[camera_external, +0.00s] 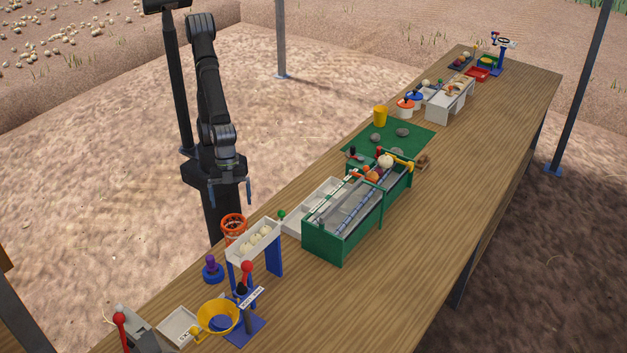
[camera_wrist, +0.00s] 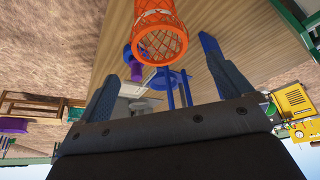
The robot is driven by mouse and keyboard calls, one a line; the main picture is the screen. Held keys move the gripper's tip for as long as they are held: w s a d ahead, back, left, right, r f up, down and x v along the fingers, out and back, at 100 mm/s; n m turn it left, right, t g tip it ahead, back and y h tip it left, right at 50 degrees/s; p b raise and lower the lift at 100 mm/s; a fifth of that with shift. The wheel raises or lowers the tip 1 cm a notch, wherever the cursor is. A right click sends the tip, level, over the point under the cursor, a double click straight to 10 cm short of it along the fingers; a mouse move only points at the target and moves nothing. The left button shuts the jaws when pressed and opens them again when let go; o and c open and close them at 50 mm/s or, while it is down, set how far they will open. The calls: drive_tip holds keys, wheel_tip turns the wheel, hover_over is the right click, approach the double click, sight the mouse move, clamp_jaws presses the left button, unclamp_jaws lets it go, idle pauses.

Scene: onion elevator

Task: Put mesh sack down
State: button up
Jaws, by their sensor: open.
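The orange mesh sack (camera_external: 233,227) is at the left edge of the wooden table, beside a white tray on blue legs. Its underside is partly hidden, so I cannot tell exactly what it rests on. My gripper (camera_external: 231,192) is open, its two fingers pointing down above the sack in the external view, apart from it. In the wrist view the sack (camera_wrist: 162,28) appears at the top, beyond the fingertips and between their lines. My gripper (camera_wrist: 165,75) holds nothing there.
The white tray (camera_external: 240,246) holding pale round things stands close right of the sack. A blue and purple piece (camera_external: 212,269) and a yellow funnel (camera_external: 219,316) are nearer the camera. A green bin (camera_external: 343,240) stands farther right. The table's right side (camera_external: 440,200) is clear.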

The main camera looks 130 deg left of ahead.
drive_tip(key=shift+v, duration=0.95)
drive_tip(key=shift+f, duration=0.15)
approach(234, 226)
drive_tip(key=w+d+f, duration=0.2)
drive_tip(key=w+f, duration=0.1)
drive_tip(key=w+d+f, duration=0.2)
drive_tip(key=d+f, duration=0.1)
drive_tip(key=shift+w+d, duration=0.15)
drive_tip(key=shift+w, duration=0.25)
drive_tip(key=shift+r, duration=0.15)
